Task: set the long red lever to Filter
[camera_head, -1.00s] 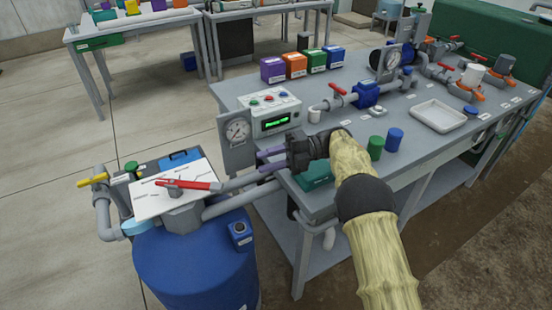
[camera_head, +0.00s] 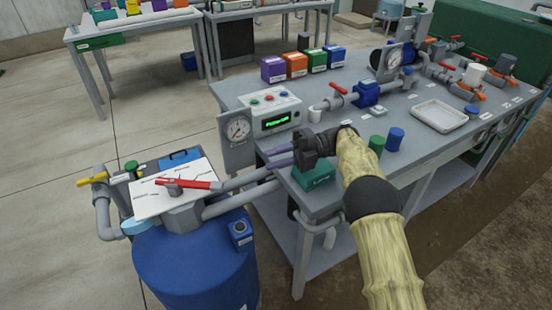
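The long red lever (camera_head: 195,183) lies over a white label plate (camera_head: 150,203) on top of the blue tank (camera_head: 190,262). Its handle points right in the picture from a grey hub. The plate's markings are too small to read, so I cannot tell which one is Filter. My gripper (camera_head: 264,160) is to the right of the lever and apart from it, near the bench's left corner. Its two purple fingers point left with a gap between them, and nothing shows between them.
A gauge (camera_head: 238,129) and a control box with a green display (camera_head: 277,119) stand just behind my gripper. Grey pipes (camera_head: 240,182) run between tank and bench. A yellow-handled valve (camera_head: 92,180) is left of the plate. A teal box (camera_head: 315,175) sits below my gripper.

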